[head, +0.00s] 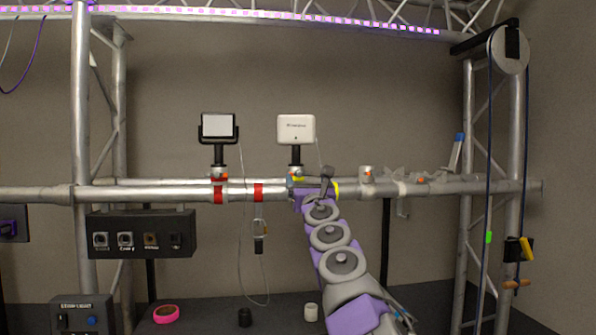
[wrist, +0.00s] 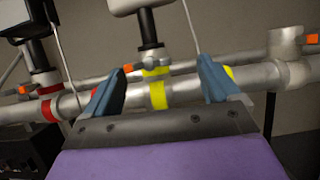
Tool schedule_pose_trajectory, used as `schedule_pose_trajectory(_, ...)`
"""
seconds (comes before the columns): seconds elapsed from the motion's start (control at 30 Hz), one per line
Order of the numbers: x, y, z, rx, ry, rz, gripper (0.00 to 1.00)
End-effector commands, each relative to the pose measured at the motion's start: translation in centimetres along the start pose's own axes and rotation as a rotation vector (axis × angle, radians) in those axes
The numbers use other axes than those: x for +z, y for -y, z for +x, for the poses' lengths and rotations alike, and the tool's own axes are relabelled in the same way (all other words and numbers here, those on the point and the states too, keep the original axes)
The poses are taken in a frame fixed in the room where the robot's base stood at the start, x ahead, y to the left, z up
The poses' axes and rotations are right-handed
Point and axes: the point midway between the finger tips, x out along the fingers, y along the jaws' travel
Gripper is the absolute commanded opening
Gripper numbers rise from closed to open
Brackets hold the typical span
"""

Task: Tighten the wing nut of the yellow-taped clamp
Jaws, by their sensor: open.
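The yellow-taped clamp (wrist: 153,72) sits on the truss tube between my fingers in the wrist view, under the post of a white box-shaped device (head: 296,129). Yellow tape (wrist: 158,96) wraps the tube just below it. A small orange piece (wrist: 127,68), which looks like its wing nut, shows beside the left fingertip; I cannot tell whether they touch. My gripper (wrist: 163,72) is open and empty, with one blue finger on each side of the clamp. In the head view my arm partly hides the clamp and tape.
A red-taped clamp (head: 219,174) holds a dark-framed light (head: 218,128) to the left. Another clamp (head: 367,175) stands bare to the right. A thin cable (head: 241,240) hangs below the tube, and a black socket box (head: 141,233) is at lower left.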

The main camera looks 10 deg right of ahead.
Motion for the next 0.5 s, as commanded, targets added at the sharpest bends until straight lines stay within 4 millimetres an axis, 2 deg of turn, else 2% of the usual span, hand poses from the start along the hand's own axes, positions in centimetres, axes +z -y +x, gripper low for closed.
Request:
schedule_pose_trajectory(0.3,0.2,-3.1,2.5,0.012,0.003,-0.010,0.89)
schedule_pose_trajectory(0.5,-0.6,-2.8,3.5,0.009,-0.004,-0.014,0.89)
